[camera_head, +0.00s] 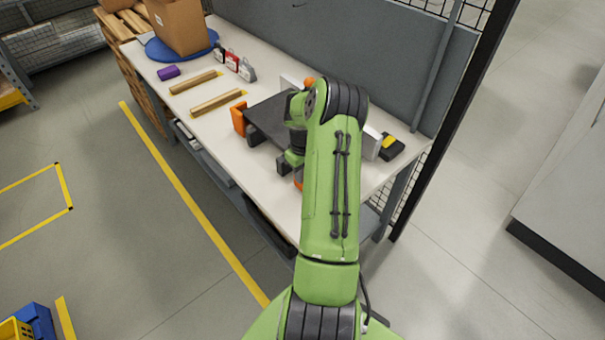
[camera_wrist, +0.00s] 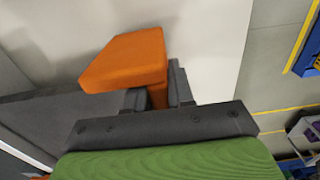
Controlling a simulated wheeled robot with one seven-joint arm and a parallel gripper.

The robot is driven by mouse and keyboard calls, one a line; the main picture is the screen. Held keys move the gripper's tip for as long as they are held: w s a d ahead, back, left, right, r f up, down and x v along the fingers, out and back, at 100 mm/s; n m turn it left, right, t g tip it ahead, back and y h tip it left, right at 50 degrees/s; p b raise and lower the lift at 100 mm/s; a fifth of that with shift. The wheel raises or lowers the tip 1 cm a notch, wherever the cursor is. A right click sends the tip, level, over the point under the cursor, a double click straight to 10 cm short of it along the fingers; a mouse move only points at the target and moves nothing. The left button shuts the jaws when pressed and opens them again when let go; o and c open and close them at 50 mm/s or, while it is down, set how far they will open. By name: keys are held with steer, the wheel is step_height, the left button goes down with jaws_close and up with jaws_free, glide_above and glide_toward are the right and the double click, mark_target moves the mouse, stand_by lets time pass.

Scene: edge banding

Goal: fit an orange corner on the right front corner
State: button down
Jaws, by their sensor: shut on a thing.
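My gripper (camera_wrist: 158,92) is shut on an orange corner (camera_wrist: 125,60) in the wrist view. In the head view my gripper (camera_head: 288,163) is at the right front of the dark panel (camera_head: 268,112), and part of the held corner (camera_head: 298,180) shows beside it. The panel (camera_wrist: 50,120) lies close to the held corner in the wrist view; I cannot tell whether they touch. Another orange corner (camera_head: 238,120) is at the panel's left front corner, and one (camera_head: 309,83) shows at the back. My arm hides the panel's right part.
The panel is on a white workbench (camera_head: 205,122) with a grey back wall (camera_head: 300,45). Two wooden strips (camera_head: 215,102), a purple block (camera_head: 168,72) and a cardboard box (camera_head: 180,25) are to the left. A black and yellow object (camera_head: 390,145) is near the right end.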

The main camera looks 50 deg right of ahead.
steer(key=shift+w+d+r, duration=0.15)
steer(key=shift+w+d, duration=0.1)
steer(key=shift+d, duration=0.1)
steer(key=c, duration=0.9)
jaws_free()
steer(key=shift+r, duration=0.1)
steer(key=shift+d, duration=0.1)
step_height(320, 180, up, 16)
steer(key=shift+a+f+p, duration=0.25)
steer(key=shift+a+p, duration=0.1)
steer(key=shift+p, duration=0.05)
